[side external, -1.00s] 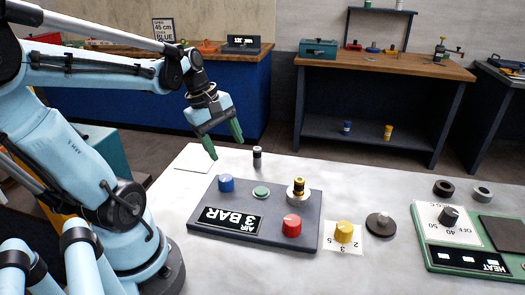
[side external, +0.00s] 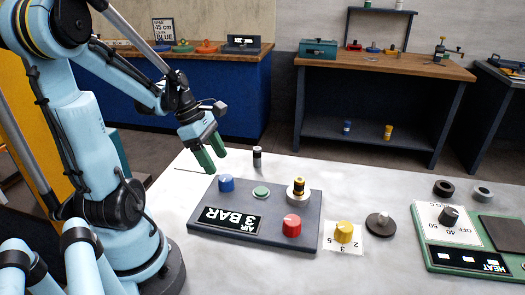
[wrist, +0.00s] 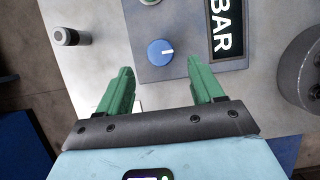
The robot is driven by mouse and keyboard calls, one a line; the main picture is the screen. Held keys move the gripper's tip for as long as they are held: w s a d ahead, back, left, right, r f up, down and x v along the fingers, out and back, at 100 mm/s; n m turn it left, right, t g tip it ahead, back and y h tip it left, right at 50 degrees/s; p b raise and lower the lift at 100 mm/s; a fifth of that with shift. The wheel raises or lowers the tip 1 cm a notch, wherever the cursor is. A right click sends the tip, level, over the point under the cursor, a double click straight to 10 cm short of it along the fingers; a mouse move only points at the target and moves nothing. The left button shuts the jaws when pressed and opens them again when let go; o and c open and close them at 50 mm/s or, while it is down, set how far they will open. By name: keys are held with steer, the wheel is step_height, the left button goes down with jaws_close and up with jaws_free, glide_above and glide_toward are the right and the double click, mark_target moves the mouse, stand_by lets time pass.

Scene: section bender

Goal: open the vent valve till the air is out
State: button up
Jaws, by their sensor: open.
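A grey air panel (side external: 308,231) lies on the pale table with a black "AIR 3 BAR" label (side external: 230,220). On it are a blue knob (side external: 226,184), a green button (side external: 261,192), a red knob (side external: 292,226) and a black-and-yellow post on a pale round base (side external: 299,192). I cannot tell which is the vent valve. My gripper (side external: 214,160) is open and empty, above the panel's far left side, near the blue knob but apart from it. In the wrist view the blue knob (wrist: 160,51) with its white mark lies just ahead, between the green fingers (wrist: 160,75).
A black-and-grey cylinder (side external: 257,158) stands just behind the panel. To the right are a yellow knob (side external: 344,232) on a numbered card, a dark disc with a stem (side external: 380,224) and a green heat panel (side external: 470,258). The table's front middle is clear.

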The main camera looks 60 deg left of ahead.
mark_target(225, 178)
steer(key=shift+x, duration=2.8)
steer(key=c, duration=1.1)
steer(key=shift+o, duration=0.2)
